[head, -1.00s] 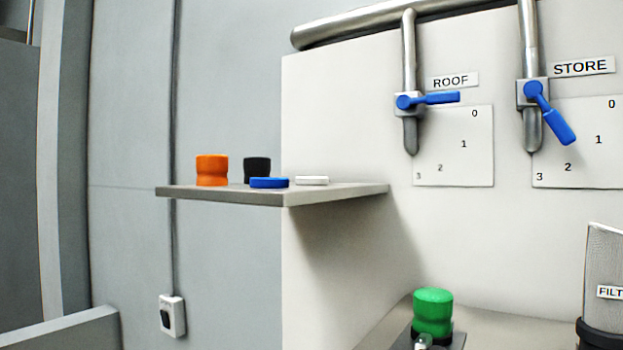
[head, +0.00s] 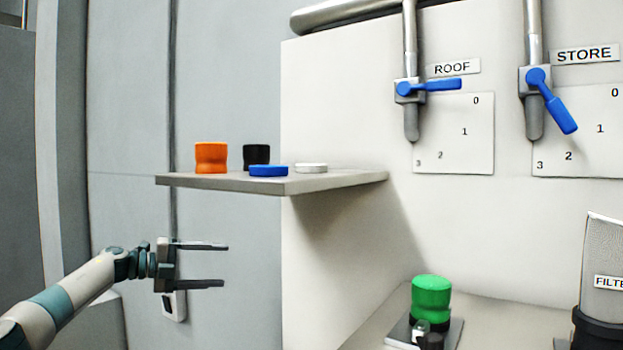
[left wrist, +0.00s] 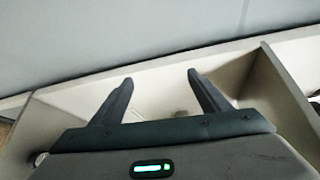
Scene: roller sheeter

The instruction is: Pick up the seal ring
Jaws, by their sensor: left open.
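A flat blue disc or ring (head: 268,171) lies at the front edge of a grey shelf (head: 320,183) in the head view. A flat white disc or ring (head: 311,168) lies to its right. I cannot tell from the pictures which one is the seal ring, and no hole shows in either. My left gripper (head: 226,265) is open and empty, below and left of the shelf, its fingers pointing right. In the left wrist view its two fingers (left wrist: 160,77) are apart with nothing between them. My right gripper is not in view.
An orange knob-like piece (head: 211,158) and a black one (head: 256,156) stand on the shelf. A green knob (head: 431,297) sits lower right beside a filter cylinder (head: 604,270). Blue-handled valves (head: 428,86) are on the white panel. A wall box (head: 174,305) is behind my gripper.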

